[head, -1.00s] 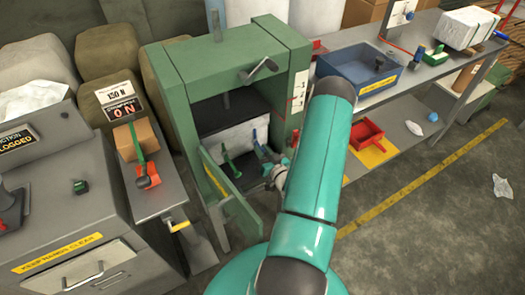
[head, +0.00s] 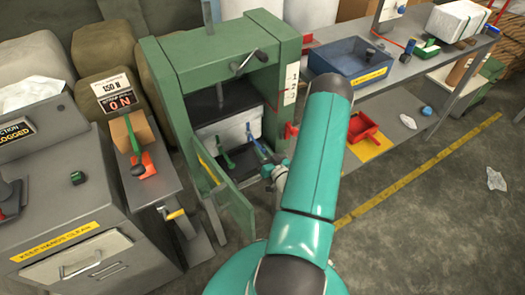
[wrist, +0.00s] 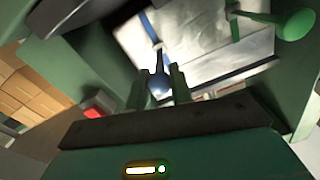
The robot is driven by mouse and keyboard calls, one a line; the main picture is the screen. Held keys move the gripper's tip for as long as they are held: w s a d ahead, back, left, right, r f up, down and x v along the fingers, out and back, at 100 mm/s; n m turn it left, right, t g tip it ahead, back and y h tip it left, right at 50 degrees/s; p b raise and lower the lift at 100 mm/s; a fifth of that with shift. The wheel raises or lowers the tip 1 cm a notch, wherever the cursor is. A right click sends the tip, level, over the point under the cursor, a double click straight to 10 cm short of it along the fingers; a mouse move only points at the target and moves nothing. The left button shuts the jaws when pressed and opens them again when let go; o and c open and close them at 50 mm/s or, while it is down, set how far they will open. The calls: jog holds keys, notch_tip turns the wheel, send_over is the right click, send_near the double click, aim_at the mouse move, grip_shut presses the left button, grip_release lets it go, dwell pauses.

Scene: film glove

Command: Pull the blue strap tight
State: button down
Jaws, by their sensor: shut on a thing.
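The blue strap (head: 258,144) runs down the front of the white bale (head: 222,131) inside the green press. My gripper (head: 272,165) is in front of the press opening, at the strap's lower end. In the wrist view my gripper (wrist: 162,88) has its two dark fingers on either side of the strap's rounded blue end (wrist: 160,84). The blue strap (wrist: 157,56) stretches from there up toward the pale bale (wrist: 195,45). A green strap (head: 226,160) hangs at the bale's left side. My arm hides part of the press's right side.
The green press (head: 172,85) has its door (head: 232,205) swung open at the left of my gripper. A red tray (head: 366,128) and a blue bin (head: 350,70) are to the right. The floor (head: 430,220) at right is largely clear.

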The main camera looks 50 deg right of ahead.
jog(key=shift+s+a, duration=0.1)
jog(key=shift+s, duration=0.2)
jog(key=shift+w, duration=0.15)
jog(key=c, duration=1.2)
grip_release()
jog(key=v, duration=1.3)
jog(key=shift+s, duration=0.35)
jog(key=shift+w, duration=0.1)
